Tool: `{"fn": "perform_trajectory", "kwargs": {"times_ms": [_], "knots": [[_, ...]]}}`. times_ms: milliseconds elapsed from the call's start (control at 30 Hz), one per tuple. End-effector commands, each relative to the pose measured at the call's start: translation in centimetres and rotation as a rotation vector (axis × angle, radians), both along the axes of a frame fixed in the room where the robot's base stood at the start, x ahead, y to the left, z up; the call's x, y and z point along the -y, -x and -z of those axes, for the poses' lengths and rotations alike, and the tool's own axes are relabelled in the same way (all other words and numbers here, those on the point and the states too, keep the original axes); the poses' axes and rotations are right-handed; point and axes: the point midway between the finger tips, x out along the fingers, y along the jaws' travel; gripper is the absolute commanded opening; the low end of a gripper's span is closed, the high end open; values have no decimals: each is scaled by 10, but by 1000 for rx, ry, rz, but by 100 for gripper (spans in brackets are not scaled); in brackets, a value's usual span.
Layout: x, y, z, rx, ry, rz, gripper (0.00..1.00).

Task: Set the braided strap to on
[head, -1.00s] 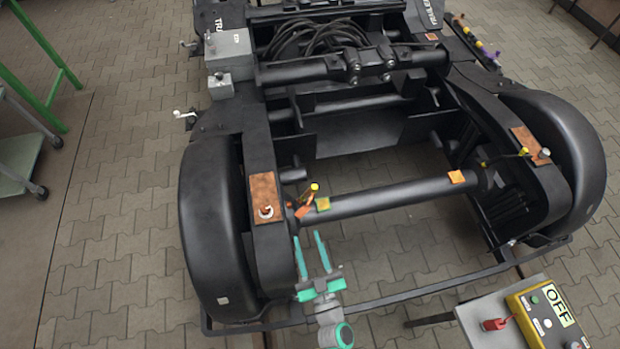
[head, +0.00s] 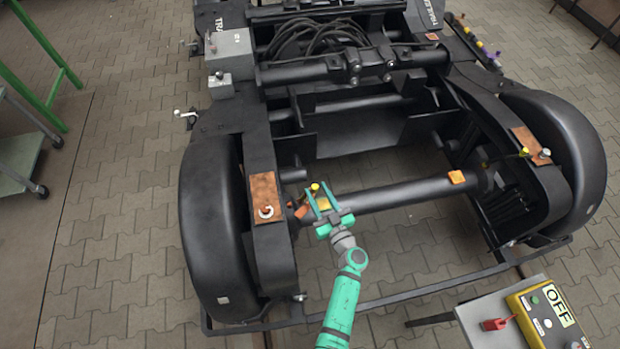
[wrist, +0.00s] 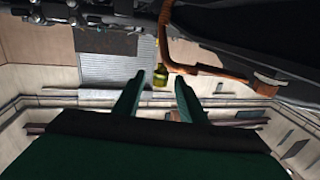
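An orange-brown strap (wrist: 205,70) bends across the wrist view and ends at a brown block (wrist: 266,86) on the right. I cannot tell whether it is the braided strap. A yellow knob (wrist: 160,76) lies beyond the gap between my fingertips. In the head view, a yellow-topped piece (head: 315,187) and an orange piece (head: 301,211) sit by the left end of the black cross tube (head: 390,192). My gripper (head: 318,194) is open over that end, its fingers apart and empty. The fingers partly hide a yellow patch (head: 324,203) on the tube.
A copper plate (head: 264,187) with a pale ring lies on the left frame. Another copper plate (head: 524,138) is on the right. Black wheel covers (head: 208,230) flank the bogie. A yellow control box (head: 541,312) reading OFF stands at lower right.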

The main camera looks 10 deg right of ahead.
Motion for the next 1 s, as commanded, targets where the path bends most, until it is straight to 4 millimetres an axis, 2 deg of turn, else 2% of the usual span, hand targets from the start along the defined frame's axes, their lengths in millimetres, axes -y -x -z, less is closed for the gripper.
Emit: {"fn": "perform_trajectory", "kwargs": {"times_ms": [100,333,500,800,967,1000], "knots": [[-5,-22,-1,1,0,-1,38],[-13,-53,0,1,1,-3,38],[-14,-62,0,1,0,-2,38],[-18,-64,0,0,1,-7,38],[-15,-64,0,0,1,-2,0],[-15,-63,0,0,1,-1,0]]}}
